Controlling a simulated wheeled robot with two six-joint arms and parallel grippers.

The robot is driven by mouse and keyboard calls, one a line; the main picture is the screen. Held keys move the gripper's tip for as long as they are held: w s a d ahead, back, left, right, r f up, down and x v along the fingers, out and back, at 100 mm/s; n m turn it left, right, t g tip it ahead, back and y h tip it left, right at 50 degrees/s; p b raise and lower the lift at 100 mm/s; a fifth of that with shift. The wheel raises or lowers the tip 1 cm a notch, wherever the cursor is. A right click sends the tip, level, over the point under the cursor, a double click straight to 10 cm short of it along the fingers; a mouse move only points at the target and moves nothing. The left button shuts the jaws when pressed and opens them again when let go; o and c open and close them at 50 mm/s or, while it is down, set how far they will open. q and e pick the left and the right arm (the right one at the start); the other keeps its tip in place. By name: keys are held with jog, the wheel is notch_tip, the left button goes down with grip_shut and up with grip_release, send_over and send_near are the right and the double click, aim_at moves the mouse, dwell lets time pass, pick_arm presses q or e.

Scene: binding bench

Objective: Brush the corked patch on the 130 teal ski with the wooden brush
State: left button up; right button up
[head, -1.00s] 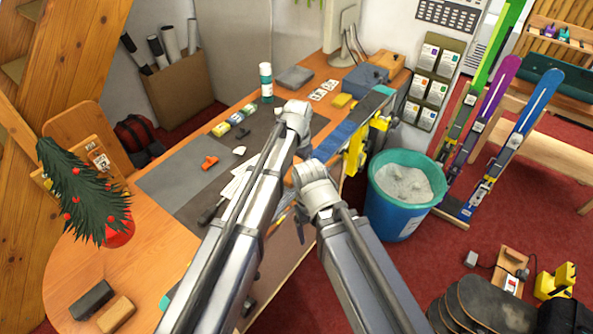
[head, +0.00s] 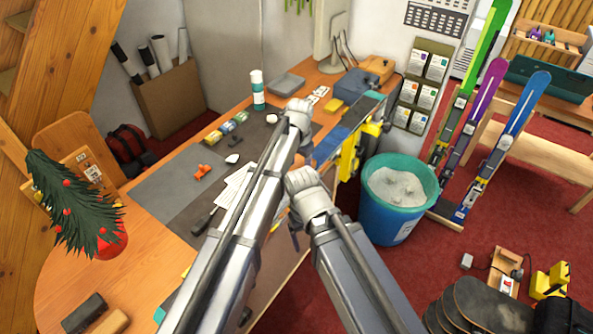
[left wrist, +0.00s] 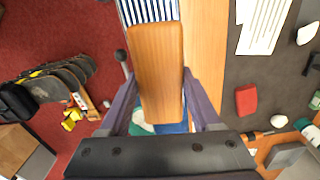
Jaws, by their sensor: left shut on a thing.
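The wooden brush (left wrist: 157,70) lies lengthwise between the fingers of my left gripper (left wrist: 158,82), which is shut on it. A blue-and-white striped stretch of ski (left wrist: 148,10) shows beyond the brush, and blue, white and green show under its near end. I cannot tell whether the bristles touch the ski. In the head view the ski (head: 331,146) runs along the bench's right edge, partly behind my arms. My left gripper's fingers are hidden there by its wrist. My right gripper (head: 296,236) is mostly hidden below its wrist. The corked patch cannot be made out.
Yellow clamps (head: 349,160) stand by the ski at the bench edge. A teal-rimmed bin (head: 372,215) is right of the bench. More skis (head: 490,85) lean at the right.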

pick_arm(q)
jog(key=shift+w+d, duration=0.4)
jog(key=shift+w, duration=0.15)
